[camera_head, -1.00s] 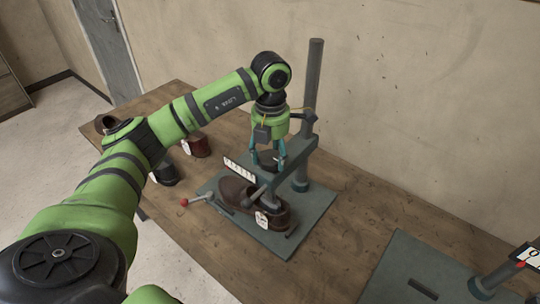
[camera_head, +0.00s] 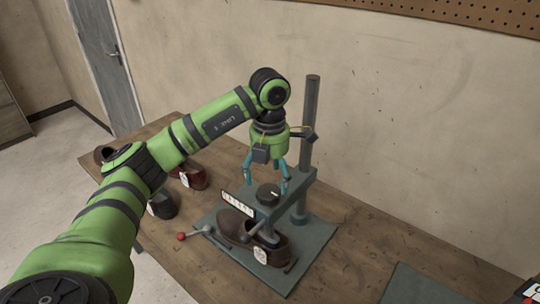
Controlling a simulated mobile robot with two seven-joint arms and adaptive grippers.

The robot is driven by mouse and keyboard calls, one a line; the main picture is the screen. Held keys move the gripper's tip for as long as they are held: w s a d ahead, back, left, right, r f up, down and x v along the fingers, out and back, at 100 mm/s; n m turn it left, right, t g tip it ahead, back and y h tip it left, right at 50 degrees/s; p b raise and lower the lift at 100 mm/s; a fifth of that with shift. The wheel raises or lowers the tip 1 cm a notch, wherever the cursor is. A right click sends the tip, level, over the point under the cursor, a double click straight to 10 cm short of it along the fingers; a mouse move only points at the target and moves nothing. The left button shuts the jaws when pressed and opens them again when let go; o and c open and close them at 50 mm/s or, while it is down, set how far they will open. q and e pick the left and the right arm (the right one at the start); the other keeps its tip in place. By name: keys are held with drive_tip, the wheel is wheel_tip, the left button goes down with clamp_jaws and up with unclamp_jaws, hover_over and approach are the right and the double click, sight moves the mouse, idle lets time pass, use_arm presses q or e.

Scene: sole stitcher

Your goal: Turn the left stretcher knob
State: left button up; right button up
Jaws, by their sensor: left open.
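The stretcher knob (camera_head: 268,194) is a round black knob with a white mark on top. It sits on the grey-green arm of the left shoe stretcher (camera_head: 299,188), above a brown shoe (camera_head: 233,226). My left gripper (camera_head: 266,181) points down over the knob with its teal fingers spread open. The fingertips are around or just above the knob's top, one to each side; I cannot tell whether they touch it. A white marked scale plate (camera_head: 237,204) is fixed left of the knob. My right gripper is not in view.
The stretcher's upright post (camera_head: 310,130) stands close behind and right of my gripper. A red-tipped lever (camera_head: 182,236) sticks out at the left of the base. Other shoes (camera_head: 162,205) stand at the left on the wooden table (camera_head: 375,240).

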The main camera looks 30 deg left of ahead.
sight(270, 190)
use_arm(q)
wheel_tip(270, 190, up, 8)
idle(0.8)
